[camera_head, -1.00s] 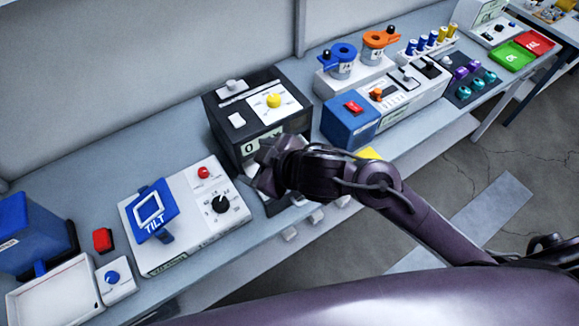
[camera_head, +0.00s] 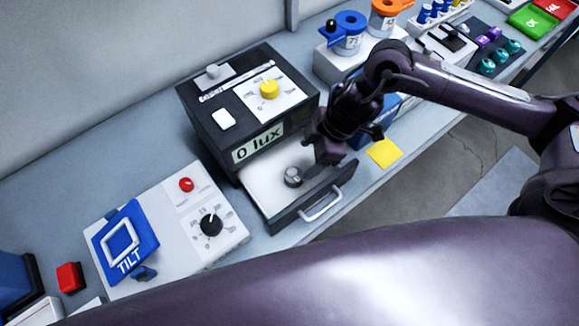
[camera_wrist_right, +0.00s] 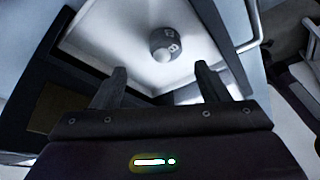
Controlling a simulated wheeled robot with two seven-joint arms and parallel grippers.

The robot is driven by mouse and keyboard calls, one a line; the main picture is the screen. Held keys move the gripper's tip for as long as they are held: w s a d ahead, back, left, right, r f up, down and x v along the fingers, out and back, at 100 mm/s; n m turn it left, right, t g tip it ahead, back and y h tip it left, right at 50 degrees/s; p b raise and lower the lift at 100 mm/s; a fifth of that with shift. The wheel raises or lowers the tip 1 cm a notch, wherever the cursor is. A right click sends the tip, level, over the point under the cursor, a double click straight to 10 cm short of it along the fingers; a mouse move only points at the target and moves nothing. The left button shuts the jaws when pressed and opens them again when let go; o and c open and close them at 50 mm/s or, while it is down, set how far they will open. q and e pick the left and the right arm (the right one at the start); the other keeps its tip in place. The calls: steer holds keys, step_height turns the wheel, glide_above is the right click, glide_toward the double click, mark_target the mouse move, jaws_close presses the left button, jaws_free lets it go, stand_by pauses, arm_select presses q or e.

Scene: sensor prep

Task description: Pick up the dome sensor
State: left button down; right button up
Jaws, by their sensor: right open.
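The dome sensor (camera_head: 293,176) is a small grey cylinder standing in the pulled-out drawer (camera_head: 262,192) of the black lux box (camera_head: 205,118). In the right wrist view the dome sensor (camera_wrist_right: 165,44) shows a pale dome and dark markings on its side, on the drawer's white floor. My right gripper (camera_head: 335,153) is over the right side of the drawer. In the right wrist view its two fingers (camera_wrist_right: 163,82) are spread and empty, with the sensor beyond their tips, roughly centred between them. My left gripper is not in view.
The drawer's front has a metal handle (camera_head: 322,205). A white tilt unit (camera_head: 170,235) stands left of the drawer. A yellow note (camera_head: 384,153) lies at the bench's front edge. A blue box (camera_head: 400,105) is partly hidden behind my right arm.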

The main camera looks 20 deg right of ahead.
mark_target(296, 173)
steer(key=shift+s+a+f, duration=0.4)
steer(key=shift+s+f, duration=0.15)
steer(key=shift+f, duration=0.05)
steer(key=shift+p+x, duration=0.75)
steer(key=shift+x, duration=0.35)
steer(key=x, duration=0.2)
steer(key=shift+w+a+f, duration=0.15)
steer(key=shift+w+f, duration=0.1)
steer(key=shift+f, duration=0.1)
steer(key=shift+a+f, duration=0.1)
steer(key=shift+f, duration=0.3)
steer(key=c, duration=1.1)
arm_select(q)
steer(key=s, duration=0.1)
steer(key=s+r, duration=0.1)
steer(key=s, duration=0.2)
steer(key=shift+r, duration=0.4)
arm_select(e)
steer(key=shift+r, duration=0.15)
